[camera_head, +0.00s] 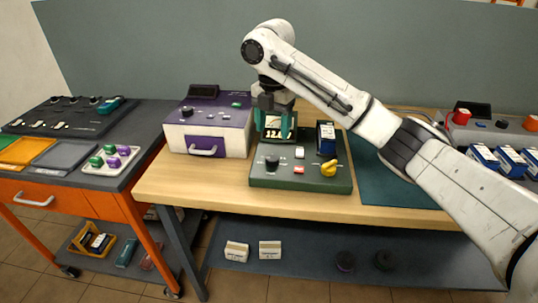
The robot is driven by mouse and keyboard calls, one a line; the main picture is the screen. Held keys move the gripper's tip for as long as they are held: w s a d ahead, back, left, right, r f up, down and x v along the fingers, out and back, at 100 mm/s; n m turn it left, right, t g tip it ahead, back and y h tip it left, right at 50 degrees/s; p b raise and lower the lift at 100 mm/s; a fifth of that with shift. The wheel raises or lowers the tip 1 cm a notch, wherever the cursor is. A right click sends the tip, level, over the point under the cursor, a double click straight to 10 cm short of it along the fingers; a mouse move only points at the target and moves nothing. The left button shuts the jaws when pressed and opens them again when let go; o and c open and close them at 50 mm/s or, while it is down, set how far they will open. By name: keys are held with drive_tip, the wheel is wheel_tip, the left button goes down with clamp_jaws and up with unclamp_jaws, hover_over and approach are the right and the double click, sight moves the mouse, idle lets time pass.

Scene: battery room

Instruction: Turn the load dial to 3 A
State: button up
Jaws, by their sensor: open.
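A dark green tester (300,181) sits on the wooden bench, its panel facing me. It has a black knob (272,163) at its left and a yellow pointer knob (329,168) at its right. Labels are too small to read, so I cannot tell which is the load dial or its setting. A lit display (277,134) at the back shows digits starting with 12. My gripper (273,128) points down at the display, open, with teal fingers either side of it in the picture. It is behind and above the black knob and appears to hold nothing.
A dark blue battery (326,139) stands at the tester's back right. A purple-topped box (207,125) with a drawer handle is close on the left. A teal mat (390,178) lies to the right, partly under my arm in view. More batteries (483,158) stand far right.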

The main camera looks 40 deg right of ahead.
sight(272, 158)
wheel_tip(272, 158, down, 10)
drive_tip(key=shift+r+b, duration=0.2)
drive_tip(key=shift+b, duration=0.4)
drive_tip(key=shift+c, duration=0.3)
drive_tip(key=c, duration=1)
